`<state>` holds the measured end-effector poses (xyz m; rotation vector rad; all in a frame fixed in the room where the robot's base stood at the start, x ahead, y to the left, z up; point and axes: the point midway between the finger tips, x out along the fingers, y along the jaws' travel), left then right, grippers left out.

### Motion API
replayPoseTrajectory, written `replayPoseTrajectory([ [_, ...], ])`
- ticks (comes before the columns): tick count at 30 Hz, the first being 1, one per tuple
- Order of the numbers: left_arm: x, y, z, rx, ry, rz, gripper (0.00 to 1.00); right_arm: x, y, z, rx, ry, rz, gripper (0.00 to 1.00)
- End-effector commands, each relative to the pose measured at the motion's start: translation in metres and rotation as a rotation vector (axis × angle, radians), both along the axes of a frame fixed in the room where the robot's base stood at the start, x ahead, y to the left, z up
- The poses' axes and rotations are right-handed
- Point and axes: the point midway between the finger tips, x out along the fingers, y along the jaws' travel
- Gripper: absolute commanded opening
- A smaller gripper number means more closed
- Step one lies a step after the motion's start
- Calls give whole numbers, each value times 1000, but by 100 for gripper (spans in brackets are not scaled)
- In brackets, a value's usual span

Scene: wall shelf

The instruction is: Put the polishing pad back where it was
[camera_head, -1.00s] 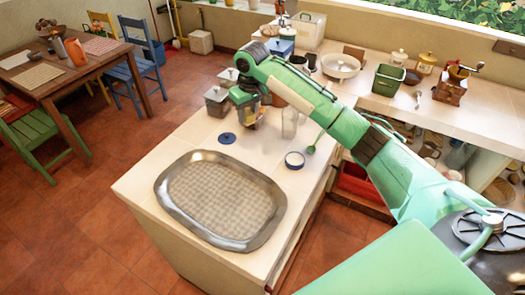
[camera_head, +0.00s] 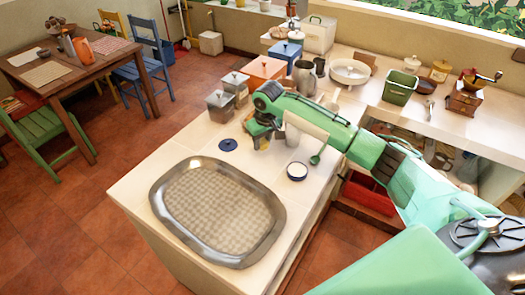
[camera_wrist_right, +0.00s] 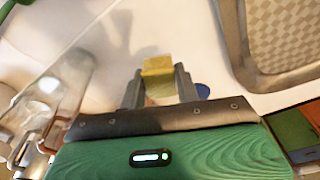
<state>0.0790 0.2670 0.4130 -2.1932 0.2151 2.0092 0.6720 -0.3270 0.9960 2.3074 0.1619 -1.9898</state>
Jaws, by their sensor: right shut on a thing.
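My right gripper (camera_head: 258,139) is low over the pale counter (camera_head: 190,140), between the dark blue lid and a clear glass jar. In the right wrist view its two fingers (camera_wrist_right: 159,86) are shut on a small yellow block, the polishing pad (camera_wrist_right: 158,67). In the head view the pad cannot be made out behind the gripper. I cannot tell whether the pad touches the counter. My left gripper is not in view.
A large metal tray (camera_head: 235,262) lies in front. Bare counter shows left of the lid.

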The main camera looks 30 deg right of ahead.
Motion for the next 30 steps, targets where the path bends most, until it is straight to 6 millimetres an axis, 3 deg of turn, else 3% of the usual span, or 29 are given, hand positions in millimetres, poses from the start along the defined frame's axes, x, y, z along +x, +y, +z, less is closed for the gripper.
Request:
replayPoseTrajectory([
  [15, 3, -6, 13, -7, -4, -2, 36, 0, 0, -58, -1, 1, 0, 7],
  [26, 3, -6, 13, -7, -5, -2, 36, 0, 0, -62, 0, -1, 0, 7],
  [27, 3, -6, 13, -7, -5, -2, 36, 0, 0, -62, 0, -1, 0, 34],
  [30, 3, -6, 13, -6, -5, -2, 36, 0, 0, -62, -1, -1, 0, 54],
])
